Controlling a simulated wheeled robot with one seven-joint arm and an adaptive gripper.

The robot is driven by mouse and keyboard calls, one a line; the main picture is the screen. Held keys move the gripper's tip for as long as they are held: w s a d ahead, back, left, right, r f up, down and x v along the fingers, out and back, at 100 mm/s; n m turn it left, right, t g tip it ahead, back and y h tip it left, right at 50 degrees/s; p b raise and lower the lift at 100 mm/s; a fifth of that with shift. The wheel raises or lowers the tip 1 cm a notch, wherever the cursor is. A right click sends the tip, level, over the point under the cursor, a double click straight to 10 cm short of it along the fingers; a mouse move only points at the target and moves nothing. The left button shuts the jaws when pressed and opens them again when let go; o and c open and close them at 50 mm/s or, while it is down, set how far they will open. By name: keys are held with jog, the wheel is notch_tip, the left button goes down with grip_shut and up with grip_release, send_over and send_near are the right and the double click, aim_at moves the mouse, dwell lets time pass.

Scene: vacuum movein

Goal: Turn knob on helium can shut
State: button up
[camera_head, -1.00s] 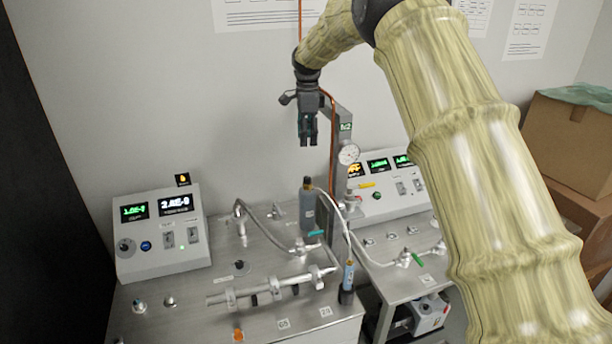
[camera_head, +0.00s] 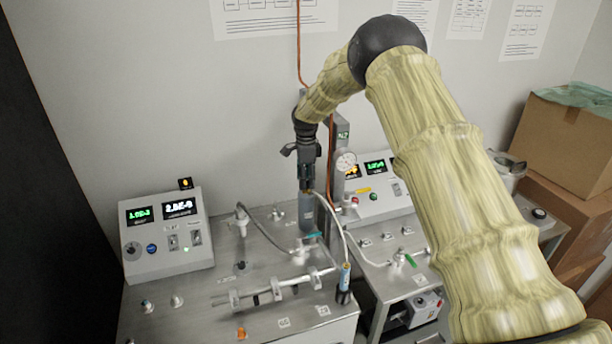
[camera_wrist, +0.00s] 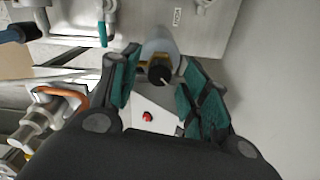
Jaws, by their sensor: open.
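A grey can (camera_head: 307,214), which I take as the helium can, stands upright on the left steel bench. A thin pale hose runs from its top. My gripper (camera_head: 306,184) points down directly above the can, its fingers hiding the can's top in the head view. In the wrist view the can (camera_wrist: 160,48) shows between the two teal-padded fingers, with a dark round knob (camera_wrist: 159,75) on its near end. My gripper (camera_wrist: 158,66) is open, with gaps between the pads and the knob. Whether the knob is level with the pads is unclear.
A small blue cylinder (camera_head: 345,277) stands at the bench's front right. An orange cable (camera_head: 330,165) hangs beside my gripper. Display boxes (camera_head: 165,240) and pipes crowd the benches.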

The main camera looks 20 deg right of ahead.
jog(key=shift+f, duration=0.25)
jog(key=shift+c, duration=0.3)
grip_shut()
